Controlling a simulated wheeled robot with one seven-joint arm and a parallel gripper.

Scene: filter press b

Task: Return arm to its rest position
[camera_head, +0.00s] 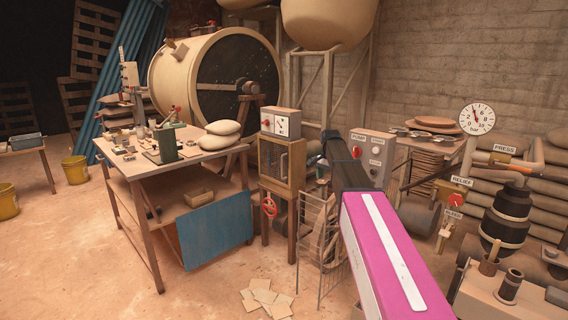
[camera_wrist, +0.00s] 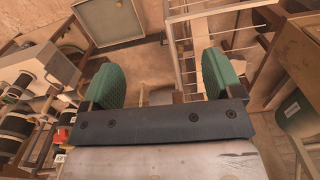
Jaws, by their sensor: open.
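My gripper (camera_wrist: 160,82) shows in the wrist view with its two green-padded fingers spread wide apart. Nothing is held between them; floor and parts of a rack lie beyond the gap. In the head view my arm, with a magenta and white link, reaches forward from the lower right toward the wooden cabinet and the pump control box (camera_head: 371,152). My gripper is hidden behind the arm in that view.
A wooden workbench (camera_head: 130,172) with tools and sacks stands left. A wooden cabinet (camera_head: 283,163) and a wire rack (camera_head: 316,235) stand close to my arm. Press pipework and a black cylinder (camera_head: 507,215) stand right. Loose tiles (camera_head: 266,299) lie on the floor; open floor is front left.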

